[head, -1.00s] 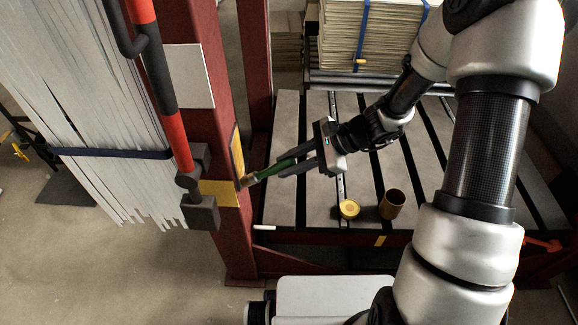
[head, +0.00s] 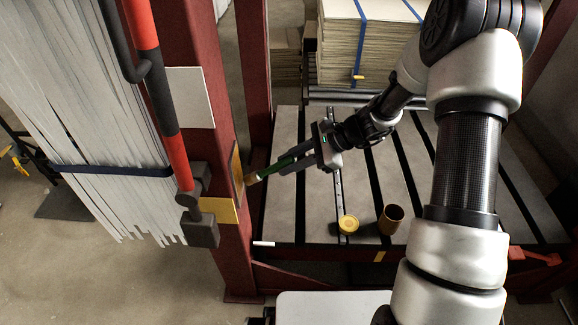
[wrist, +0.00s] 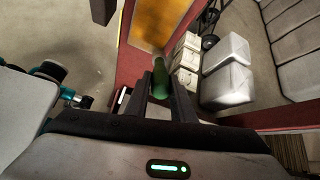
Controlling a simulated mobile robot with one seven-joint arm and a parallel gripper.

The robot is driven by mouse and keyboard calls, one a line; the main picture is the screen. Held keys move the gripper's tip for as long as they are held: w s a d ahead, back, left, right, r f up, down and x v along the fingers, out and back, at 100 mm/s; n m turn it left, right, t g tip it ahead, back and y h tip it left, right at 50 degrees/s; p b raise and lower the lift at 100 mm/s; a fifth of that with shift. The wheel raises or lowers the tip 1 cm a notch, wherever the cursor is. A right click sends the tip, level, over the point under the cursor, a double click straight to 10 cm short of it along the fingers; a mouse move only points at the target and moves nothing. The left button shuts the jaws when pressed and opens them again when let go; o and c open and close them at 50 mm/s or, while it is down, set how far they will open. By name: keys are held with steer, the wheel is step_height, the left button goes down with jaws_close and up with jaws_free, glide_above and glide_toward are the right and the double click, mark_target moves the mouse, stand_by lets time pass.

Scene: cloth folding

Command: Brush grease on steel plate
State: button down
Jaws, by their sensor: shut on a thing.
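My gripper (head: 290,164) is shut on the green handle of a brush (head: 284,164). The brush points left, and its brownish tip is at or very near a yellow-edged plate (head: 237,172) on the inner side of the red post. I cannot tell whether the tip touches. In the wrist view, the green handle (wrist: 160,80) sits between my fingers (wrist: 161,98), and the plate (wrist: 158,22) shows orange-yellow beyond it. The bristles are hard to make out there. An open gold-brown can (head: 391,220) stands on the slatted table, its yellow lid (head: 348,225) beside it.
The red post (head: 195,50) bears a pale square plate (head: 190,97) and a red-and-black bar (head: 165,95) with grey fittings. Grey strips (head: 90,120) hang at left. Stacked sheets (head: 365,45) lie behind the slatted table (head: 285,215). The table's middle is largely clear.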

steer(key=shift+s+a+b, duration=0.2)
steer(key=shift+s+b, duration=0.2)
steer(key=shift+s, duration=1.7)
steer(key=s, duration=0.3)
steer(key=shift+s+b, duration=0.4)
steer(key=d, duration=0.6)
steer(key=shift+p, duration=0.4)
steer(key=shift+d, duration=0.15)
